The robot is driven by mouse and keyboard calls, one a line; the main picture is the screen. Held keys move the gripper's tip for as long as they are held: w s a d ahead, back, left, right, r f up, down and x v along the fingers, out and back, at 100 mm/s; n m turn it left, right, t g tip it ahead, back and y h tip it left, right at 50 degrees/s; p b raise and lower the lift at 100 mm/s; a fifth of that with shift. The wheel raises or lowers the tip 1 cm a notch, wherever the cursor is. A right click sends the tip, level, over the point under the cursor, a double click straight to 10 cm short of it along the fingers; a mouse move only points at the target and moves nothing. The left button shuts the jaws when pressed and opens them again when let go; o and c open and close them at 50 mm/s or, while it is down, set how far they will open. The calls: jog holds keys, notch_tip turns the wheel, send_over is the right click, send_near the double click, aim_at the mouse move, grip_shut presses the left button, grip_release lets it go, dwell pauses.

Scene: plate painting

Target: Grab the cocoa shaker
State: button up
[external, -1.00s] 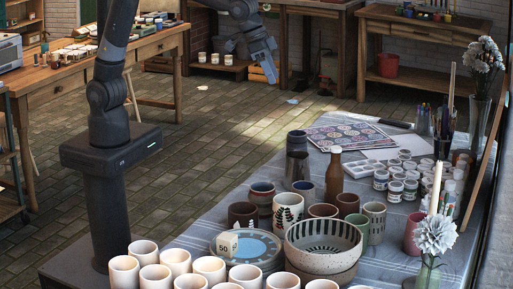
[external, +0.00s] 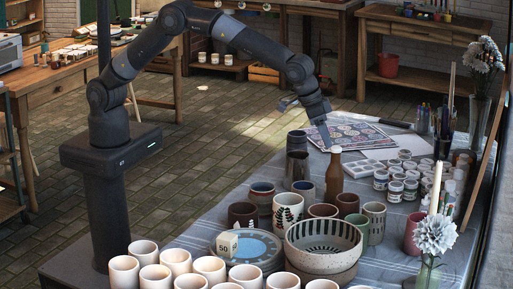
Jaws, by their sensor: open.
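A dark grey metal cylinder (external: 297,141) stands at the far left side of the draped table, behind a grey metal pitcher-like vessel (external: 297,167). The cylinder looks most like the cocoa shaker, but I cannot tell for sure.
Several cups stand around the vessels, with a striped bowl (external: 320,265) and blue plate (external: 270,247) in front. Paint jars (external: 396,187) stand to the right. A patterned sheet (external: 350,136) lies flat behind. Floor to the left is clear.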

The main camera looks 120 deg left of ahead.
aim_at(334, 147)
jog(key=x, duration=0.7)
jog(key=shift+w, duration=0.4)
jog(key=shift+c, duration=0.3)
jog(key=shift+r, duration=0.1)
grip_shut()
